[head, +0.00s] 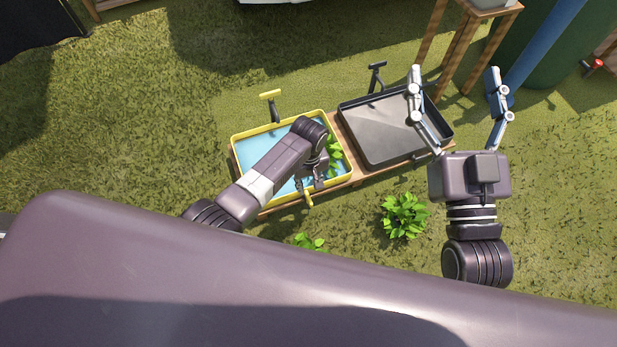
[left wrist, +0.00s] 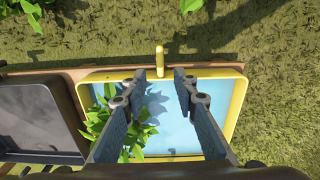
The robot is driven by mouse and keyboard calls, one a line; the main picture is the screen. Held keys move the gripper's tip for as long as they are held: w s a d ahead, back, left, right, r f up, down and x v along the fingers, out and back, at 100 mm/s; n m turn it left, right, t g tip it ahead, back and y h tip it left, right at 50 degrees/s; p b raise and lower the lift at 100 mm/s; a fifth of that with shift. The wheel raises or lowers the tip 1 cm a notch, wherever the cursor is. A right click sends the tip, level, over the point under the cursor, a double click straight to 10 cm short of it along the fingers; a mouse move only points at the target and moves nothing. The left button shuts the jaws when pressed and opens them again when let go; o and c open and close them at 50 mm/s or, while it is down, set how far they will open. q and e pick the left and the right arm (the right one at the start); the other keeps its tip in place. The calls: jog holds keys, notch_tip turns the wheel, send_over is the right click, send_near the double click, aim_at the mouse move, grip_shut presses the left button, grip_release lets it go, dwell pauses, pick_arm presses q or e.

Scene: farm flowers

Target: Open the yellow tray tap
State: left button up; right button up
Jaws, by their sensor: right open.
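The yellow tray (head: 236,160), with a blue surface inside, sits on a wooden stand. A small yellow tap (head: 308,198) sticks out from its near side. The tap shows upright beyond the rim in the left wrist view (left wrist: 160,60). My left gripper (left wrist: 160,77) is over the tray with its fingers apart. Its fingertips point at the tap, one to each side of its line, with nothing between them. A yellow T-shaped handle (head: 270,97) stands at the tray's far side.
A black tray (head: 365,155) with a dark T-shaped handle (head: 376,75) stands right of the yellow one. Green leaves (left wrist: 125,130) show in the yellow tray. A bush (head: 404,215) grows on the grass in front. A wooden stool (head: 462,50) stands at the back right.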

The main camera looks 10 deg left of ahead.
pick_arm(q)
jog(key=shift+r, duration=1.9)
jog(key=shift+w, duration=0.1)
